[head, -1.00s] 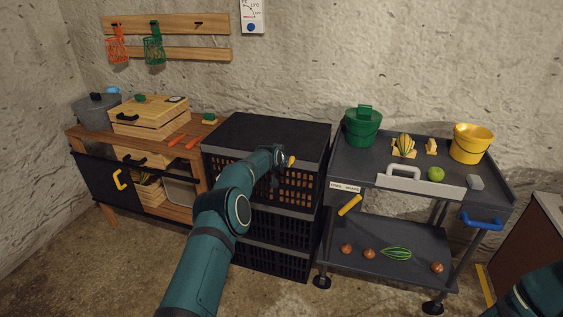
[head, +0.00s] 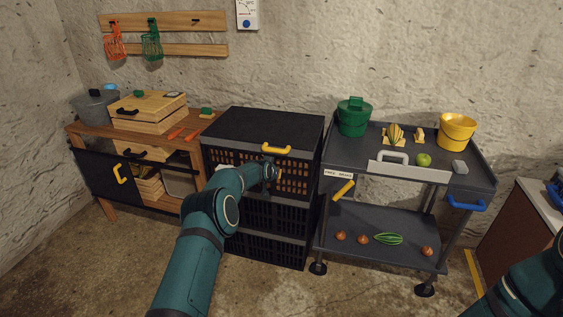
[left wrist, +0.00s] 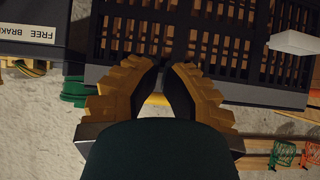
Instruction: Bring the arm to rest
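My left arm reaches in from the bottom of the head view. Its gripper (head: 270,172) is in front of the top black crate, just below the yellow handle (head: 276,148). In the left wrist view the two yellow-and-black fingers (left wrist: 163,70) stand apart with nothing held between them. A bit of the yellow handle (left wrist: 157,99) shows behind them. The fingertips are too small in the head view to judge. Part of my right arm shows at the bottom right of the head view; its gripper is out of the picture.
Black slatted crates (head: 268,125) stand stacked between a wooden bench (head: 90,129) and a grey cart (head: 340,150). The cart carries a green bucket (head: 353,118), a yellow bucket (head: 456,132) and a green apple (head: 424,160). Open floor lies in front. A brown cabinet (head: 508,235) stands at right.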

